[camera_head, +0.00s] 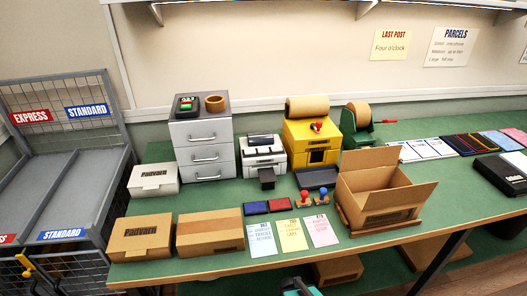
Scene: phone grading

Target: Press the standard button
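No button with a readable "standard" label shows. A small dark device (187,105) with a green and a red part sits on top of the grey drawer cabinet (203,132); its lettering is too small to read. The yellow machine (312,133) to its right has a red knob (317,126) on its front. The word STANDARD is on a blue sign (87,111) on the wire cage at the left and on a blue label (61,235) at its front edge. A teal and dark piece, probably part of my arm, shows at the bottom edge. My gripper's fingers are not visible.
A green table (375,248) carries closed brown boxes (141,238), a white box (154,179), a white printer (263,154), an open carton (381,187), stamps with ink pads, coloured cards and a tape dispenser (359,127). The wire cage (66,173) stands left. Some table surface between them is bare.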

